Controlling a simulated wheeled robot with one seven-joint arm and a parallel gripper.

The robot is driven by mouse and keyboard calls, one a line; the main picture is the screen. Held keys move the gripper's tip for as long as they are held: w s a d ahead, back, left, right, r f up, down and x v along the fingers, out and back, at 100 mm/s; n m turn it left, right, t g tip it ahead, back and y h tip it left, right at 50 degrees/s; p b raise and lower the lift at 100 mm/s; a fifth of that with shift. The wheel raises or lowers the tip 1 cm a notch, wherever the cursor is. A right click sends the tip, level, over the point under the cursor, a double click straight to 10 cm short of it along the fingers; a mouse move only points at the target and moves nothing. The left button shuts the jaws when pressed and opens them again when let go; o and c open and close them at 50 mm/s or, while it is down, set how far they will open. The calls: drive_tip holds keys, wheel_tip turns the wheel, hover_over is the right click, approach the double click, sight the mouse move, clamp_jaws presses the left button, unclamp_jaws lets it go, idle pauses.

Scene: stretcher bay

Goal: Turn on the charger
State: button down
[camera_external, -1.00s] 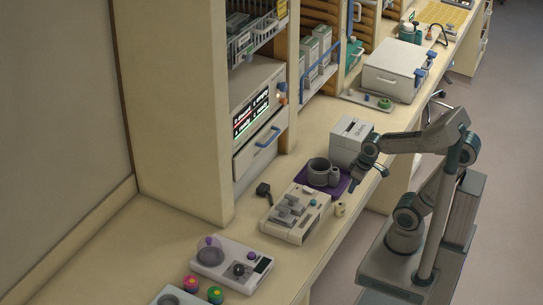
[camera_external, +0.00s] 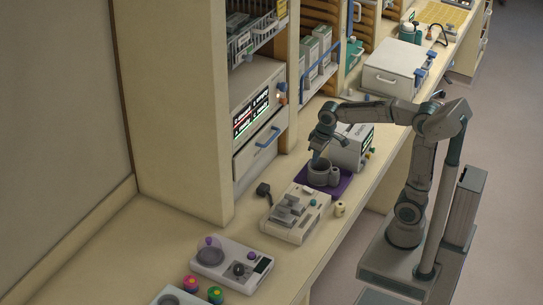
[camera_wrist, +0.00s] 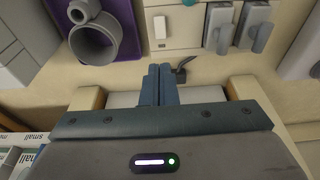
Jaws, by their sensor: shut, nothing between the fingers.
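A pale box-shaped device, which looks like the charger (camera_external: 285,232), lies on the counter with several grey blocks on top. In the wrist view the charger (camera_wrist: 187,33) shows a white rocker switch (camera_wrist: 160,27) beside two grey blocks; I cannot tell the switch's position. A black plug or cable end (camera_external: 263,188) is at its back left corner. My gripper (camera_external: 316,155) points down above the back of the purple mat, by the grey mug, apart from the charger. Its fingers are together and empty in the wrist view (camera_wrist: 160,70).
A cream cylinder (camera_external: 340,209) stands near the counter edge. A cabinet with a lit screen (camera_external: 250,115) rises behind. Another device (camera_external: 232,265) lies at front left.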

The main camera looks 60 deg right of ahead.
sight(305, 187)
drive_tip(key=shift+w+r, duration=0.1)
drive_tip(key=shift+w, duration=0.1)
drive_tip(key=p+x, duration=0.1)
drive_tip(key=x, duration=1.3)
